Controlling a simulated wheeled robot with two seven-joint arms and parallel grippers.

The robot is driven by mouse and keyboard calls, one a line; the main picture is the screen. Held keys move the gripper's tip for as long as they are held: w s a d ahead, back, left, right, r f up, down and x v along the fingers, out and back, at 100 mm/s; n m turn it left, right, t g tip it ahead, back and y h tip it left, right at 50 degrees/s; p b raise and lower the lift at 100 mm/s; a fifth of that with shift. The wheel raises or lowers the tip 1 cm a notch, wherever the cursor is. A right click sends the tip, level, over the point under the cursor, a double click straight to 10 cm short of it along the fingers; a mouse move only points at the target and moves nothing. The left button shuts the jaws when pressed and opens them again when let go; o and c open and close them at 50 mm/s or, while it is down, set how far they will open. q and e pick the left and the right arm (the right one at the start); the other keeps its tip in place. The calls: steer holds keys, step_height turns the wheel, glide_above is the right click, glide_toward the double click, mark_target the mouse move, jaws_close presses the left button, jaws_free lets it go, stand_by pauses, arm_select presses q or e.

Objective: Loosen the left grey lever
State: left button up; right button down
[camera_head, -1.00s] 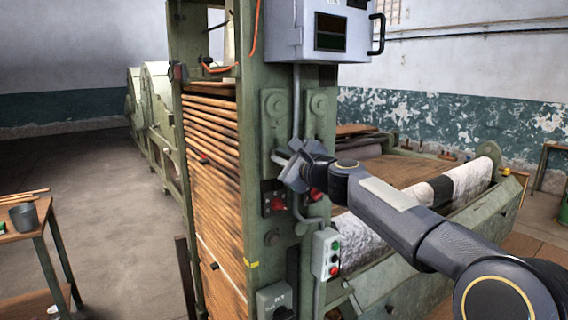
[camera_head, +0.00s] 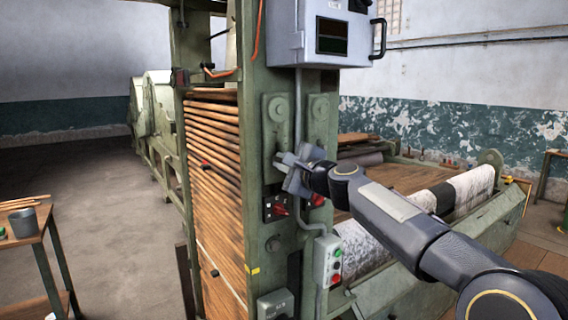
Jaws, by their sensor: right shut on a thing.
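The left grey lever (camera_head: 278,128) is on the front post of the green machine, below a round pivot. A second grey lever (camera_head: 319,124) sits beside it on the right, under its own pivot. My right gripper (camera_head: 282,161) comes in from the right and is shut on the lower end of the left lever. The gripper body hides most of that end, so the exact grip is hard to see. My left gripper is not in view.
Red rotary switches (camera_head: 277,207) sit just below the gripper. A push-button box (camera_head: 327,260) hangs lower on the post, and a grey cabinet (camera_head: 318,32) is above. A wooden bench with a cup (camera_head: 23,221) stands at the left. The floor between is clear.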

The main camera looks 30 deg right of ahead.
steer(key=c, duration=1.5)
jaws_free()
steer(key=shift+o, duration=0.2)
steer(key=shift+s, duration=0.1)
steer(key=s+b, duration=0.1)
steer(key=s, duration=0.6)
steer(key=shift+s+d, duration=0.3)
steer(key=shift+s, duration=0.05)
steer(key=s+a+f+n+g+y, duration=0.1)
steer(key=s+a+f+n+g, duration=0.3)
steer(key=s+f+n, duration=0.3)
steer(key=s+a+f+n+g, duration=0.4)
steer(key=s+a+f+n, duration=0.3)
steer(key=s+f, duration=0.5)
steer(key=s+a+f+n+g+y, duration=0.1)
steer(key=s+a+f+n+g, duration=0.3)
steer(key=s+f, duration=0.6)
step_height(320, 180, down, 5)
steer(key=a+n, duration=0.1)
steer(key=n, duration=0.1)
steer(key=shift+s+a+n+y, duration=0.15)
steer(key=shift+n+y, duration=0.15)
steer(key=shift+n, duration=0.1)
